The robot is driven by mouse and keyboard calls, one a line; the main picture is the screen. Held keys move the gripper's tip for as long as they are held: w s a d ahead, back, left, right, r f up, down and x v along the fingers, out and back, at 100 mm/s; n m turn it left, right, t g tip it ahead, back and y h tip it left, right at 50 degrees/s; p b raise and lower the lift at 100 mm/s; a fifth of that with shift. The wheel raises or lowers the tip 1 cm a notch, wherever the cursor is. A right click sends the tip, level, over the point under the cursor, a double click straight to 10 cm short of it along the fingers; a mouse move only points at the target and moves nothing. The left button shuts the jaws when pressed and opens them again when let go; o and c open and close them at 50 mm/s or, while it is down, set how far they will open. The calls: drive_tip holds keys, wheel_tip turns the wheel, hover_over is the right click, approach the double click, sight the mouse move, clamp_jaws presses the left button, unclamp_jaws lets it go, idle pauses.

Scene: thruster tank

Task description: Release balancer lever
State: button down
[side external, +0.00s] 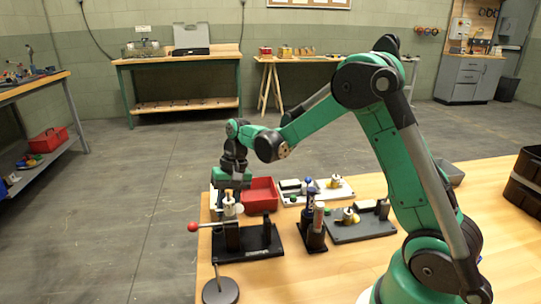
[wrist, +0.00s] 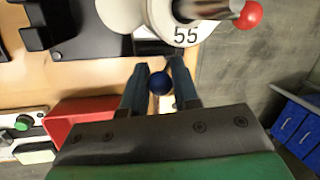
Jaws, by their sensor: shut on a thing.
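In the wrist view my gripper (wrist: 160,85) has its two fingers on either side of a small dark blue ball (wrist: 160,81) and is shut on it. Whatever the ball is mounted on is mostly hidden. Just beyond it is a white round body (wrist: 178,22) marked 55, with a metal rod (wrist: 215,8) ending in a red ball (wrist: 249,14). In the side view my gripper (side external: 225,197) is low behind the device on a black base (side external: 262,246); the fingertips are hard to make out. The red ball (side external: 193,226) sticks out to the left there. Which part is the balancer lever is not marked.
A red tray (side external: 263,192) is close to my gripper. A white board (side external: 328,192) and a grey board (side external: 365,226) with parts lie to the right, with a black holder (side external: 312,240) nearby. A round dark disc (side external: 220,291) stands at the table's front left edge.

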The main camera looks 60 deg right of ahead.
drive_tip(key=shift+w+a+r+g+h, duration=0.15)
drive_tip(key=shift+w+a+g+h, duration=0.35)
drive_tip(key=shift+g+h, duration=0.45)
drive_tip(key=shift+w+a+r+g+h, duration=0.15)
drive_tip(key=shift+w+a+g+h, duration=0.3)
drive_tip(key=shift+g+h, duration=0.45)
drive_tip(key=c, duration=0.7)
unclamp_jaws()
drive_tip(key=shift+o, duration=0.2)
drive_tip(key=v, duration=0.5)
drive_tip(key=shift+w+r, duration=0.1)
drive_tip(key=shift+r, duration=0.2)
